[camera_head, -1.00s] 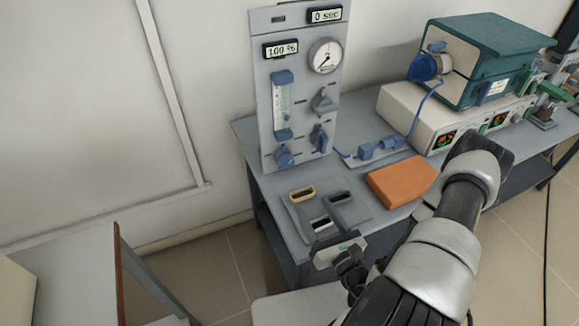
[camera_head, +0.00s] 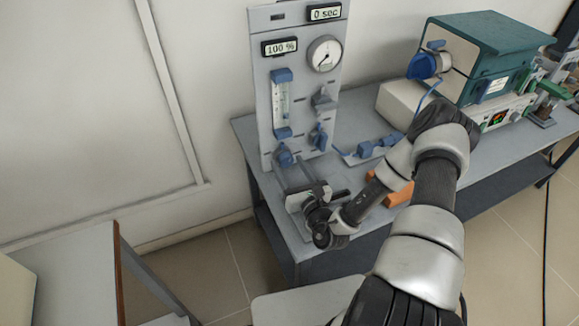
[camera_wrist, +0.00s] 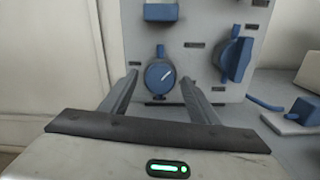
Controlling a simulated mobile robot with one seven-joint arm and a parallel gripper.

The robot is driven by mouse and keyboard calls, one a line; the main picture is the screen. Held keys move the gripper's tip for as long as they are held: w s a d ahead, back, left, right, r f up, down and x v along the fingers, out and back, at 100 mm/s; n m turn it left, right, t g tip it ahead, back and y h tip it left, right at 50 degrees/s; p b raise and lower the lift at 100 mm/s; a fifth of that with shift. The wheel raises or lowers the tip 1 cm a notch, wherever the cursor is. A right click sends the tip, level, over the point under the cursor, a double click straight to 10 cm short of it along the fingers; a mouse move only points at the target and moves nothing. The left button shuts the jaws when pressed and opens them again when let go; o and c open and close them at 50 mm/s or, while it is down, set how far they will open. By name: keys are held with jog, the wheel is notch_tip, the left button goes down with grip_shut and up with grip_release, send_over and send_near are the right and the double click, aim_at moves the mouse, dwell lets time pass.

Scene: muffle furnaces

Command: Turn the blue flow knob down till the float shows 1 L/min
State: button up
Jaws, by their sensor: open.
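The blue flow knob (camera_head: 285,156) sits low on the left of the grey upright panel (camera_head: 262,110). In the wrist view the round knob (camera_wrist: 160,76) faces me with a white pointer line aimed up and to the right. Above it is the clear flow tube (camera_head: 282,104) with blue end blocks. The float's height is too small to read. My gripper (camera_head: 297,178) is open and level in front of the panel's lower left. In the wrist view its two fingers (camera_wrist: 159,92) stand on either side of the knob, with nothing held; contact cannot be told.
A second blue knob (camera_wrist: 235,57) and a grey knob (camera_head: 323,99) are on the panel's right. A gauge (camera_head: 324,54) and displays reading 100 % and 0 sec are above. Blue fittings (camera_head: 366,149) and a teal furnace (camera_head: 485,50) stand further right. My arm hides much of an orange block (camera_head: 399,192).

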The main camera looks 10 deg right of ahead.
jog(key=c, duration=1)
jog(key=shift+r+m+p, duration=0.1)
jog(key=shift+m+p, duration=0.35)
jog(key=shift+m, duration=0.05)
jog(key=shift+c, duration=0.2)
jog(key=shift+m+p, duration=0.35)
jog(key=shift+m, duration=0.65)
jog(key=o, duration=1)
jog(key=shift+o, duration=0.2)
